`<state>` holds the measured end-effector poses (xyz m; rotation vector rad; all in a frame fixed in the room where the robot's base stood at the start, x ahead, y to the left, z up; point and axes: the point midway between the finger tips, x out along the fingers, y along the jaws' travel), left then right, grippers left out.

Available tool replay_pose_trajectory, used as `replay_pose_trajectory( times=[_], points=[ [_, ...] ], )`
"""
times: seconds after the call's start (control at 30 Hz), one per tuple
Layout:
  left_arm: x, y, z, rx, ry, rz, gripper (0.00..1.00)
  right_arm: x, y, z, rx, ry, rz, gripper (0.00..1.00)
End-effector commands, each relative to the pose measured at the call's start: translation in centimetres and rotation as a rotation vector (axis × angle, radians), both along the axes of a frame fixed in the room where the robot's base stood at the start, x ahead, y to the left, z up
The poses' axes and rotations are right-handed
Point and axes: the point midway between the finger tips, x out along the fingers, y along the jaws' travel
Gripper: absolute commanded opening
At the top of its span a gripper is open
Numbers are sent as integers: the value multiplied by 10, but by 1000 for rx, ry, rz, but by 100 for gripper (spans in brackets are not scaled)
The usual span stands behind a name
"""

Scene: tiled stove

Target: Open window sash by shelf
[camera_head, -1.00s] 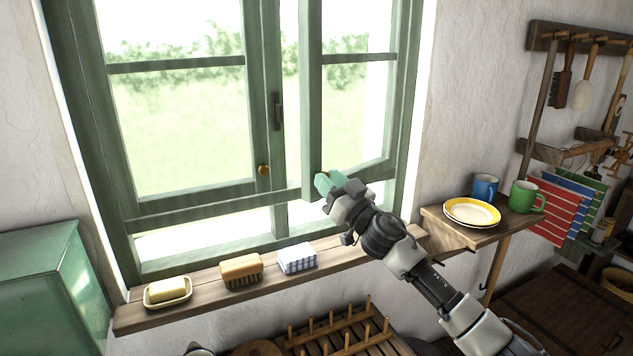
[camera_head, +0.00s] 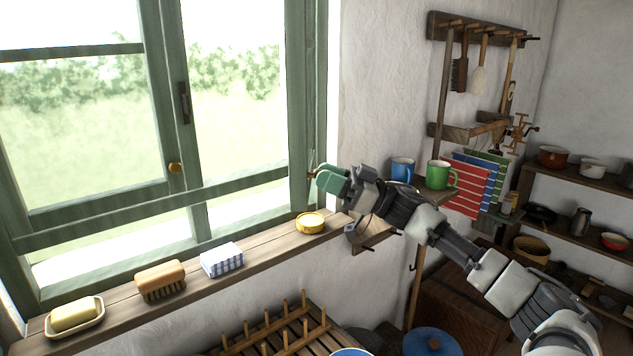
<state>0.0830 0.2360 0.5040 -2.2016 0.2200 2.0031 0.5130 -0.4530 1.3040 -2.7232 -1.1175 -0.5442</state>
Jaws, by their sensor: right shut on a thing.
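The green window frame (camera_head: 22,285) fills the left of the view. The left sash (camera_head: 105,195), with a brass knob (camera_head: 175,168), stands shut. My right gripper (camera_head: 322,178) is shut at that sash's edge, at the height of a small metal fitting. The fingers hide exactly what they grip. The shelf (camera_head: 372,233) is behind and below my right arm, which hides much of it. My left gripper is not in view.
Blue (camera_head: 402,170) and green (camera_head: 438,174) mugs stand on the shelf, close to my arm. A wooden rack (camera_head: 283,328) is below.

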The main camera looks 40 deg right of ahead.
Motion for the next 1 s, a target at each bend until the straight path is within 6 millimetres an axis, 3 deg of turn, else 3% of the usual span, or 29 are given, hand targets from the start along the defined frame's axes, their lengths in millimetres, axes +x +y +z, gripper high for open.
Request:
replay_pose_trajectory(
  times=[0.33, 0.37, 0.5, 1.0],
  points=[
    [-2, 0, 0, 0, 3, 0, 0, 0, 0, -1, -1, 4, 3, 0],
    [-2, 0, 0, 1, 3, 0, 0, 0, 0, -1, -1, 4, 3, 29],
    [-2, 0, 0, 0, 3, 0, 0, 0, -1, -1, -1, 2, 3, 50],
    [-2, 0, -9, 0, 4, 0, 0, -9, -10, -11, -1, 5, 0, 51]
  ],
)
